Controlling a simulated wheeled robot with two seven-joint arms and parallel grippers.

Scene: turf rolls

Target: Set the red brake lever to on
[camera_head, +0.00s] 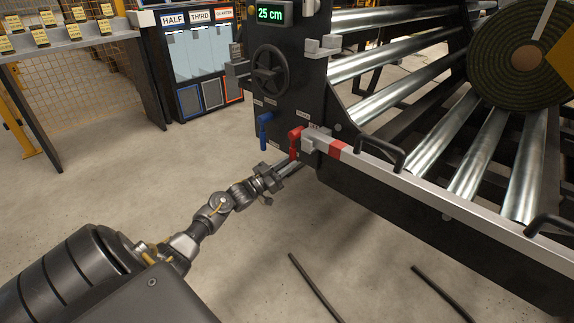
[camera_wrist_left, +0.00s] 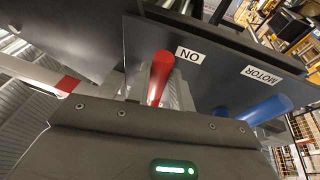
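The red brake lever (camera_head: 294,145) is on the dark end panel of the roller machine, its handle pointing down. My left gripper (camera_head: 291,169) is just below its lower end. In the left wrist view the red lever (camera_wrist_left: 158,78) stands beside an upside-down ON label (camera_wrist_left: 188,54), with grey parts close on both sides of it. The gripper's body hides its fingertips there, so I cannot tell whether they grip the lever. My right gripper is out of view.
A blue lever (camera_head: 264,130) hangs left of the red one, by a MOTOR label (camera_wrist_left: 262,77). A black handwheel (camera_head: 270,70) is above. A white-and-red rail (camera_head: 400,180) runs right. Black bars (camera_head: 315,287) lie on otherwise clear floor. A turf roll (camera_head: 520,50) rests on rollers.

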